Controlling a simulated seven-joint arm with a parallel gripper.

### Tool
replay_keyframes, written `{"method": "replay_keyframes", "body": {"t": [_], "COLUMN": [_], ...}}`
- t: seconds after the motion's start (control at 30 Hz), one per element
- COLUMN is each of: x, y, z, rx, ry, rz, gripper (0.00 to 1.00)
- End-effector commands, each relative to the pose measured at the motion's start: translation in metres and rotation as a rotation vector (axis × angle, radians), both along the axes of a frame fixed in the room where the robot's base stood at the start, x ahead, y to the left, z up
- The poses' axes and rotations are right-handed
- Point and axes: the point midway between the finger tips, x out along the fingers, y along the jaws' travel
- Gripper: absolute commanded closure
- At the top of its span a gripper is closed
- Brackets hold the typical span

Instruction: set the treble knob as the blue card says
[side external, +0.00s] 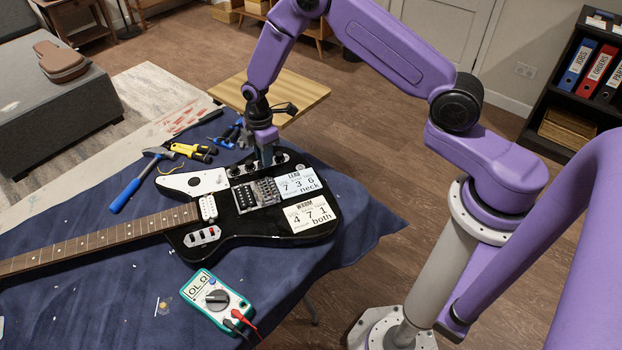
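A black electric guitar (285,220) lies on the blue cloth. A row of small dark knobs (234,171) runs along its far edge; I cannot read which is treble. My gripper (266,160) points down at this row and hides part of it; whether its fingers touch a knob or are apart is too small to tell. Two pale cards lie on the body. The upper card (300,184) reads LEAD, 7 3 6, neck. The lower card (308,215) reads WARM, 4 7 1, both.
A blue hammer (130,192), yellow-handled pliers (192,151) and another blue tool (229,134) lie beyond the guitar. A teal multimeter (217,300) lies in front. The guitar's neck (90,240) reaches left. A wooden stool top (300,98) stands behind my gripper.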

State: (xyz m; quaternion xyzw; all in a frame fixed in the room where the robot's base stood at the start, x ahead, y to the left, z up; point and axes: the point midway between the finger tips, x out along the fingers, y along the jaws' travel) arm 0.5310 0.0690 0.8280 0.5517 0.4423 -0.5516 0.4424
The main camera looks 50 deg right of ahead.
Motion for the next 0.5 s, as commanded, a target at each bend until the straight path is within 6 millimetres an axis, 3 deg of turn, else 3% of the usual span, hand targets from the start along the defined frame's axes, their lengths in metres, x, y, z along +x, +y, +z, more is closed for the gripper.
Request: {"method": "replay_keyframes", "body": {"t": [0.5], "x": [-0.0004], "y": [0.0003], "z": [-0.0001], "rx": [-0.001], "ry": [0.001], "rz": [-0.486], "gripper": [0.93]}}
